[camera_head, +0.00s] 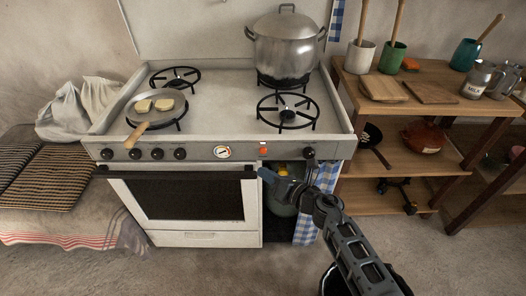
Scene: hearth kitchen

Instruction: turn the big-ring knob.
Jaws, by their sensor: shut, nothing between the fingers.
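The white stove carries a row of dark knobs on its front panel (199,151). Several are at the left, and one knob (308,152) stands apart at the right end. No readable label shows which is the big-ring knob, and I cannot tell their turned positions. My gripper (266,174) is shut and empty. In the picture it is just below the panel, under the orange switch (264,151) and left of the right-end knob. I see no contact with any knob.
The oven handle (175,174) runs along the front. A pan (152,106) with food sits front left, its wooden handle reaching towards the knobs. A large pot (286,50) stands rear right. The front-right burner (287,113) is empty. A wooden shelf (425,107) is at right.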

